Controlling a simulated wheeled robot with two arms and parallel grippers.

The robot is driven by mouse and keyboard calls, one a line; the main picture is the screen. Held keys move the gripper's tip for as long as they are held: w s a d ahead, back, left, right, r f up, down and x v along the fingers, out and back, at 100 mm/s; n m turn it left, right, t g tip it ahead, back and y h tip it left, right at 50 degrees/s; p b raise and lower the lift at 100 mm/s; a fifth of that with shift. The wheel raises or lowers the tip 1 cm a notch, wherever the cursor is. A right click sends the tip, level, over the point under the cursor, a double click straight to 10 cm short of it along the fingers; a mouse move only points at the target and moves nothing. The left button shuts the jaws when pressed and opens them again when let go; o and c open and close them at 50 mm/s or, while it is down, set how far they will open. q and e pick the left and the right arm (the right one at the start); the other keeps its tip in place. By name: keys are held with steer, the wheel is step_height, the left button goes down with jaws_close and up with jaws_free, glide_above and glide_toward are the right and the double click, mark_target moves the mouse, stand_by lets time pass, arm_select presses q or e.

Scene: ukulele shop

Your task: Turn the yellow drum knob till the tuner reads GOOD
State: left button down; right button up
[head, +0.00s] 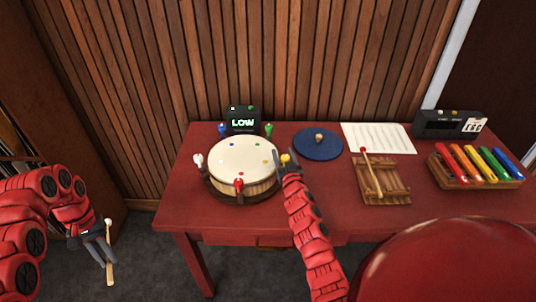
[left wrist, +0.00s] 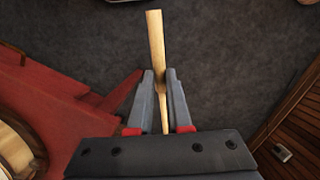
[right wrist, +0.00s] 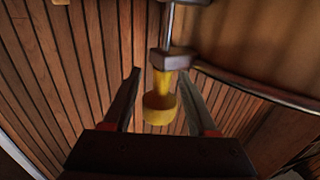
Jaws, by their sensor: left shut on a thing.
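The drum (head: 243,160) with a cream head stands on the red table, with coloured knobs around its rim. The tuner (head: 243,119) behind it reads LOW in green. The yellow drum knob (head: 286,158) is at the drum's right side; it also shows in the right wrist view (right wrist: 160,108). My right gripper (head: 283,168) has its fingers on either side of this knob, with a visible gap on the left, so it is open around it. My left gripper (head: 103,240) is shut on a wooden stick (left wrist: 156,40), away from the table at the left.
A blue round pad (head: 318,150), a white sheet (head: 368,132), a wooden rack (head: 392,190) with a red-tipped mallet, a dark clock (head: 440,122) and a coloured-bar instrument (head: 475,165) are on the table (head: 225,228). A slatted wall stands behind. The table's front strip is clear.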

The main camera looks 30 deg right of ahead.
jaws_close()
arm_select(q)
steer(key=shift+f+b, duration=0.3)
steer(key=shift+f, duration=0.05)
arm_select(e)
steer(key=shift+f, duration=0.15)
arm_select(q)
steer(key=w+b+x, duration=0.3)
steer(key=b+x, duration=0.8)
steer(key=b, duration=0.1)
steer(key=w+f+b+x, duration=0.1)
steer(key=w+b+x, duration=0.1)
steer(key=b+x, duration=1)
steer(key=shift+w+f, duration=0.3)
steer(key=shift+f, duration=0.25)
arm_select(e)
steer(key=shift+s+d+m+g+h, duration=0.15)
steer(key=shift+d+m+g+h, duration=0.05)
steer(key=shift+m+g+h, duration=0.9)
steer(key=shift+s+d+m+g+h, duration=0.25)
steer(key=shift+m+g+h, duration=0.55)
steer(key=shift+h, duration=0.65)
steer(key=shift+s+d+m+g+h, duration=0.1)
steer(key=shift+d+m+g+h, duration=0.1)
steer(key=shift+m+g+h, duration=0.8)
steer(key=shift+r+h, duration=0.2)
steer(key=shift+h, duration=0.05)
steer(key=shift+o, duration=1.3)
jaws_free()
steer(key=shift+a, duration=0.1)
